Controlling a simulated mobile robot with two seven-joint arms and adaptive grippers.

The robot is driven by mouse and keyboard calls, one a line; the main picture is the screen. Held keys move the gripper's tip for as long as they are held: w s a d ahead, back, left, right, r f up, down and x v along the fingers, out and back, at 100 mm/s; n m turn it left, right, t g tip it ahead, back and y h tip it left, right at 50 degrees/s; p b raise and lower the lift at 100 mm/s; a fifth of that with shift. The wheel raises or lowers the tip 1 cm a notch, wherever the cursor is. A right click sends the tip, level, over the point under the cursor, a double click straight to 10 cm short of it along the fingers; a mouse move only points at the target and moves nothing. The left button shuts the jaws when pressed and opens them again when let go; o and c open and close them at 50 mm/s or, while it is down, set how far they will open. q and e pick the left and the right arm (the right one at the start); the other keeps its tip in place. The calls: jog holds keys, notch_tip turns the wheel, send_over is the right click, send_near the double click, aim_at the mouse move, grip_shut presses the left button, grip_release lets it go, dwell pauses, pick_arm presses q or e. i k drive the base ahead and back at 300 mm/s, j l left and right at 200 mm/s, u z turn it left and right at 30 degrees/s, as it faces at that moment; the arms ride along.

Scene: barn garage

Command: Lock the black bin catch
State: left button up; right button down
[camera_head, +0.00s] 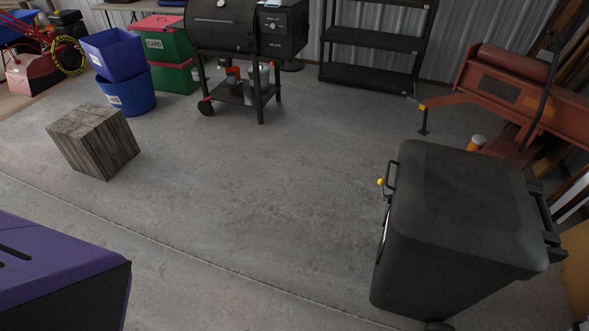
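The black bin (455,215) stands on the concrete floor at the right, its dark lid down. On its left side, near the lid's edge, is a small catch with a yellow knob (380,182). A black bar handle (391,175) sits beside the knob. A thin pale curved piece (384,235) shows lower on the same side, seen edge-on. Whether the catch is locked is too small to tell. Neither of my grippers is in view.
A purple-topped object (60,265) fills the lower left corner. A wooden block (95,140), blue bins (125,92) and a grill (240,60) stand farther back. A red machine (510,85) is behind the bin. The floor left of the bin is clear.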

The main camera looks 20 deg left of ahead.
aim_at(380, 182)
jog(key=i+j+z, duration=0.15)
jog(key=j, duration=0.15)
jog(key=i+j+z, duration=0.1)
jog(key=j, duration=0.25)
jog(key=i+j+z, duration=0.25)
jog(key=j, duration=0.4)
jog(key=i, duration=0.05)
